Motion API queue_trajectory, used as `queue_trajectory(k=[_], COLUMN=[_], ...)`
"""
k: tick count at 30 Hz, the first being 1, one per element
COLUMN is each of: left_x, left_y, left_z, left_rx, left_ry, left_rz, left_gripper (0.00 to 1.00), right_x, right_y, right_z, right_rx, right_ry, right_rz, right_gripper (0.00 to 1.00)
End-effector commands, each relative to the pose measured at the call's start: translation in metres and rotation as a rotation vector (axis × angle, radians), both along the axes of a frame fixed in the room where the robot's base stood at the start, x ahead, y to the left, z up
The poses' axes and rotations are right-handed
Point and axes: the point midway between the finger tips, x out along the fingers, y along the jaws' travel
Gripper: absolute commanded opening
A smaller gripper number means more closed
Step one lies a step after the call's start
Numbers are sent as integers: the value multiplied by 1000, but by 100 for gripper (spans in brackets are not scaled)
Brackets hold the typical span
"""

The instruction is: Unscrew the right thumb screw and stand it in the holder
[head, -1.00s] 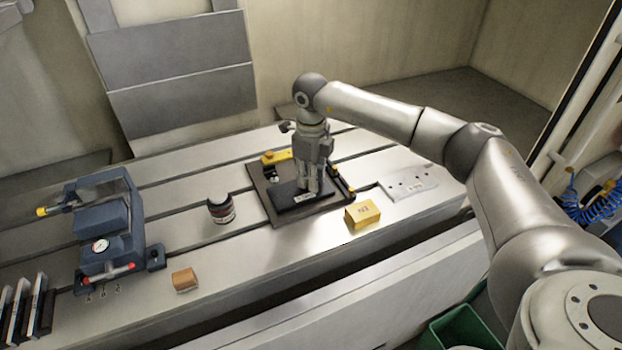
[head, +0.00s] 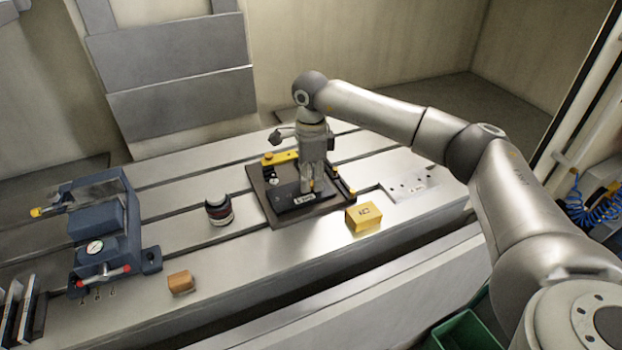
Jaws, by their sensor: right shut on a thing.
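My right gripper (head: 312,188) points straight down over the black mould base (head: 292,199), which sits on a dark brown plate (head: 262,205). The gripper is shut at the right part of the base. The thumb screw between its fingertips is hidden by the fingers, so I cannot tell how far it is turned. A yellow bar (head: 281,158) lies at the back of the plate, and a yellow and black piece (head: 342,181) runs along its right side. I cannot make out the holder for certain. My left gripper is not in view.
A yellow box (head: 363,217) stands just right of the plate, with a pale plate with holes (head: 409,186) behind it. A dark jar (head: 219,210) stands left of the plate. A blue vise (head: 97,225) and an orange-brown block (head: 181,282) are farther left.

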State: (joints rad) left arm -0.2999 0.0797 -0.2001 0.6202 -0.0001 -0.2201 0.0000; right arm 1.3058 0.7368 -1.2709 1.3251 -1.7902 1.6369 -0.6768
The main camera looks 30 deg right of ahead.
Motion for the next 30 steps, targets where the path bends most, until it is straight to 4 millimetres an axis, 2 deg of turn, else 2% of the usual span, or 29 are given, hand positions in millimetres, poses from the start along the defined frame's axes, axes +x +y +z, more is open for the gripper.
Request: queue_trajectory(k=[16, 30], left_x=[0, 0], left_y=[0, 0], left_z=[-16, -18], left_rx=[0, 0], left_ry=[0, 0], left_rz=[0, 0], left_gripper=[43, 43], right_x=[0, 0], right_y=[0, 0], right_z=[-1, 0], right_rx=[0, 0], right_ry=[0, 1], right_rz=[583, 660], right_gripper=[0, 0])
